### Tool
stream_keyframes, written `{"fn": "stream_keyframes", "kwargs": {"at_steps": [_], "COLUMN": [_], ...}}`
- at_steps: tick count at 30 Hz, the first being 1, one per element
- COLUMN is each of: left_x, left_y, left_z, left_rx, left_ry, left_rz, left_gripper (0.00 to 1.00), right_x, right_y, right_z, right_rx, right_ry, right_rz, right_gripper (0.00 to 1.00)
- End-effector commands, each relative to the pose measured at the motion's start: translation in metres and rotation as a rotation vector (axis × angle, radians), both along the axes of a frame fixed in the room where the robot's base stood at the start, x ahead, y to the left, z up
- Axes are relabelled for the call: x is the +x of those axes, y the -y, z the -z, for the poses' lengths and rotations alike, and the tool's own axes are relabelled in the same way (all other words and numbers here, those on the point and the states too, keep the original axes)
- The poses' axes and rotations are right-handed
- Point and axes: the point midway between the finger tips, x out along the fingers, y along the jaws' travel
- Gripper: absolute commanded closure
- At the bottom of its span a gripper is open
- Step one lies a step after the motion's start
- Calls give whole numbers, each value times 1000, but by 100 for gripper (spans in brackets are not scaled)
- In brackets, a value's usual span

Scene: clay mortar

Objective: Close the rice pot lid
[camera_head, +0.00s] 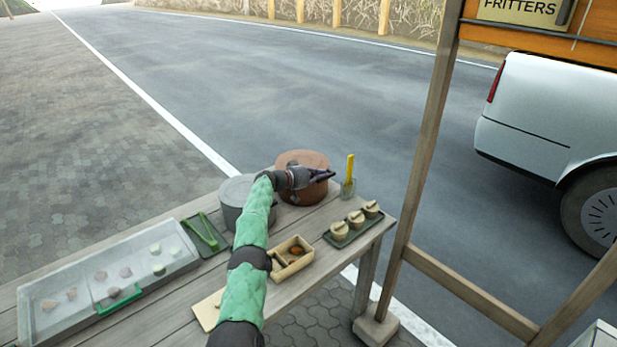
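A round reddish-brown pot (296,160) stands at the back of the wooden table. Its top looks like a flat brown disc; I cannot tell whether this is a seated lid. A grey round pot (233,190) stands just left of it, partly hidden by my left arm. I cannot tell for certain which one is the rice pot. My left gripper (326,175) is over the right part of the brown pot, pointing right, and hides part of it. Its dark fingers are too small to show whether they are open or shut. My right gripper is not in view.
A glass with a yellow utensil (350,168) stands right of the brown pot. A tray with three small lidded pots (340,231), a wooden box (301,264), green tongs (207,236) and a clear-topped case (70,285) occupy the table (297,293). A wooden post (425,150) rises at right.

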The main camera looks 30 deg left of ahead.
Motion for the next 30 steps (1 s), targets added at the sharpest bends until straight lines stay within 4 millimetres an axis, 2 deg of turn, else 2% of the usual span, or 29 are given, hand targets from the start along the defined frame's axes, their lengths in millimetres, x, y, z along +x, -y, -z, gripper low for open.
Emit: {"fn": "stream_keyframes", "kwargs": {"at_steps": [11,24,30], "left_x": [-17,-51,-60], "left_y": [-6,-20,-24], "left_z": [-4,-11,-13], "left_rx": [0,-1,-1], "left_ry": [0,-1,0], "left_rz": [-1,-1,0], "left_gripper": [100,100,100], "right_x": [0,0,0], "right_y": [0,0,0], "right_z": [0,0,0], "right_rx": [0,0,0], "right_ry": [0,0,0], "right_rz": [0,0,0], "right_gripper": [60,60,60]}}
